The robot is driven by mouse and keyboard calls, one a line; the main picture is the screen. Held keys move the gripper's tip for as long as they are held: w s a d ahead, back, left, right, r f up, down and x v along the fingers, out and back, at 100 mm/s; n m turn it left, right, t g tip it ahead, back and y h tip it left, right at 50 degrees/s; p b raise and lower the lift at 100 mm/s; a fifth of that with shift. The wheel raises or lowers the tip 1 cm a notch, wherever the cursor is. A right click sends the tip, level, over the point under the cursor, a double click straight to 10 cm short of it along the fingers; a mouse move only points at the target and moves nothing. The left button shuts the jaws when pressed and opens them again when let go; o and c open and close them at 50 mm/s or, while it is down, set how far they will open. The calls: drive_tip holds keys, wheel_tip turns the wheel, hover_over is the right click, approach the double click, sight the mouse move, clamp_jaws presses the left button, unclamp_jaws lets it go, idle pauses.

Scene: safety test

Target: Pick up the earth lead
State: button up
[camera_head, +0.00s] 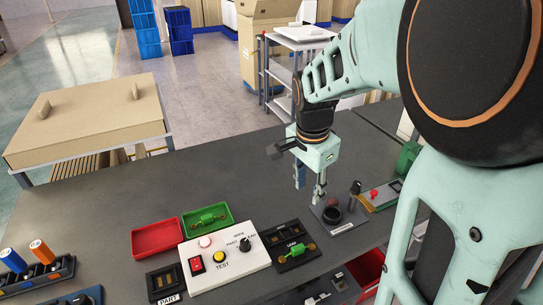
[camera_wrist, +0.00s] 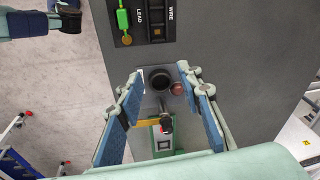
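A green lead with yellowish ends (camera_head: 296,250) lies in the black holder marked LEAD, right of the white test box; it also shows at the top left of the wrist view (camera_wrist: 123,22), with a round yellow end. A similar green piece (camera_head: 207,219) lies in the green tray (camera_head: 229,229). I cannot tell which one is the earth lead. My gripper (camera_head: 309,190) is open and empty, pointing down, behind and right of both pieces. In the wrist view its fingers (camera_wrist: 163,85) are spread over a small grey station with a dark round cup (camera_wrist: 160,79).
The white test box (camera_head: 224,257) has buttons and a knob. A red tray (camera_head: 157,238) stands beside the green tray. The grey station (camera_head: 342,222) carries an upright dark post (camera_head: 355,190). Screwdrivers (camera_head: 40,250) stand at the left. The far left of the grey bench is clear.

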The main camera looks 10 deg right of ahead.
sight(298, 247)
drive_tip(key=s+a+f, duration=0.1)
drive_tip(key=s+f, duration=0.1)
drive_tip(key=f, duration=0.1)
drive_tip(key=s+a+f+m+g, duration=0.1)
drive_tip(key=s+f, duration=0.1)
drive_tip(key=f, duration=0.1)
drive_tip(key=s+a+f+m+g+y, duration=0.1)
drive_tip(key=f, duration=0.2)
drive_tip(key=shift+s, duration=0.4)
drive_tip(key=shift+w+d+f+b, duration=0.1)
drive_tip(key=shift+f+b, duration=0.1)
drive_tip(key=shift+f, duration=1.4)
drive_tip(key=shift+w+d+f+b, duration=0.1)
drive_tip(key=shift+f+b, duration=0.05)
drive_tip(key=shift+f, duration=1.4)
clamp_jaws()
